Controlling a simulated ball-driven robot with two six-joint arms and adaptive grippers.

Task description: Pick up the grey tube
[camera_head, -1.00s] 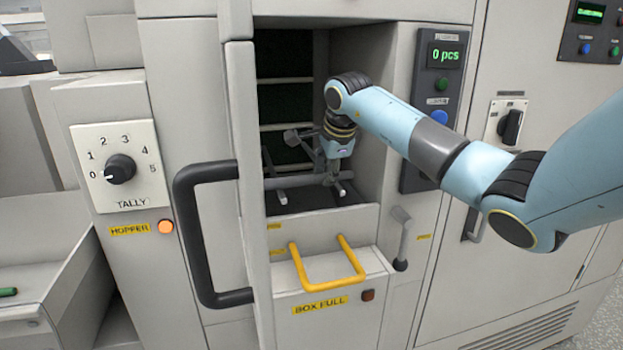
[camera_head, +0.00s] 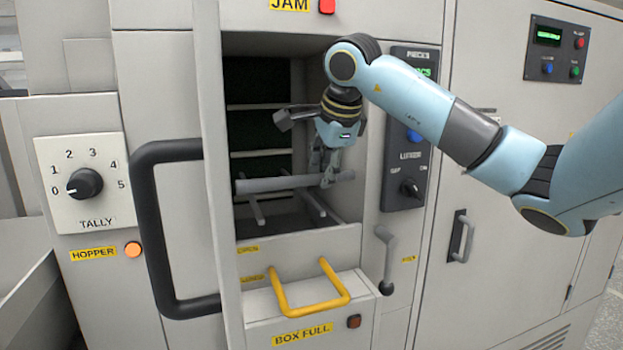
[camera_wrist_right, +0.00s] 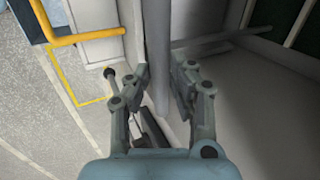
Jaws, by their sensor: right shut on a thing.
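The grey tube (camera_head: 270,184) lies level across the inside of the open machine bay. My right gripper (camera_head: 328,172) is shut on it near its right end. In the right wrist view the tube (camera_wrist_right: 156,45) runs up between the two fingers of the right gripper (camera_wrist_right: 160,88). In the head view the tube shows above two grey rails (camera_head: 256,212); I cannot tell whether it clears them fully. My left gripper is not in view.
The bay (camera_head: 345,240) has side walls close to my gripper. A large black handle (camera_head: 148,230) stands at its left. A yellow handle (camera_head: 310,300) and a grey lever (camera_head: 386,260) sit below. A control panel (camera_head: 405,165) is right of the bay.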

